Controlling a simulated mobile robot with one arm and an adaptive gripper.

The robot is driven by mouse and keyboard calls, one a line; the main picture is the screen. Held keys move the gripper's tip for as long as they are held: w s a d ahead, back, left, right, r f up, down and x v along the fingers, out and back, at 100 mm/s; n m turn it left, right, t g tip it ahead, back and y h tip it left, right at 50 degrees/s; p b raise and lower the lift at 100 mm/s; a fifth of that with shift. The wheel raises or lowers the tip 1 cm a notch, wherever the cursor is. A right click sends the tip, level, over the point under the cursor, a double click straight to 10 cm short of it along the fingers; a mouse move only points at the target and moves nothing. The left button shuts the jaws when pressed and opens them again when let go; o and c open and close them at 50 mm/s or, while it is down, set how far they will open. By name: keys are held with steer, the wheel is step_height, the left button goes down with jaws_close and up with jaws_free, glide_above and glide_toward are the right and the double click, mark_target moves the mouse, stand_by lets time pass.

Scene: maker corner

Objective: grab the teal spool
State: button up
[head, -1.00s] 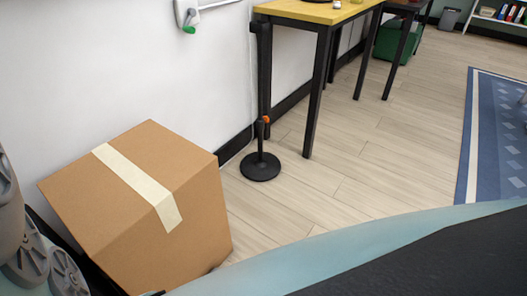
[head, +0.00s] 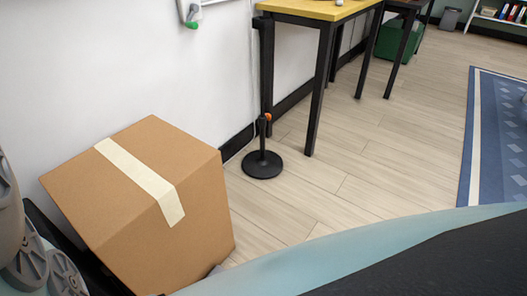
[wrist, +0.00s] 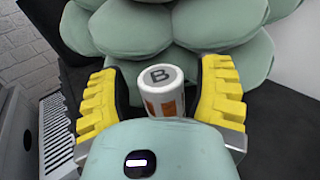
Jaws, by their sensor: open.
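No teal spool shows in either view. My gripper (wrist: 160,85) is in the wrist view, with its two yellow ridged fingers spread apart. A small white cylinder (wrist: 163,98) with a "B" on its top and orange marks on its side shows in the gap between the fingers. I cannot tell whether it is a loose thing or a part of my own body. Pale green padded parts of my own body appear behind it.
A cardboard box (head: 170,225) with pale tape sits tilted at the left by the wall. A black stand with a round base (head: 262,164) stands by a yellow-topped table (head: 315,12). A green bin (head: 396,40) is farther back. Wooden floor (head: 370,190) is clear before the blue rug (head: 498,140).

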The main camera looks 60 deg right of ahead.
steer(key=shift+r, duration=0.2)
steer(key=shift+s+d, duration=0.25)
steer(key=shift+d, duration=0.1)
steer(key=p+v, duration=0.2)
steer(key=v, duration=0.8)
steer(key=shift+s+d+f, duration=0.1)
steer(key=shift+d, duration=0.1)
steer(key=shift+o, duration=1)
steer(key=shift+s+d, duration=0.25)
steer(key=shift+s, duration=0.05)
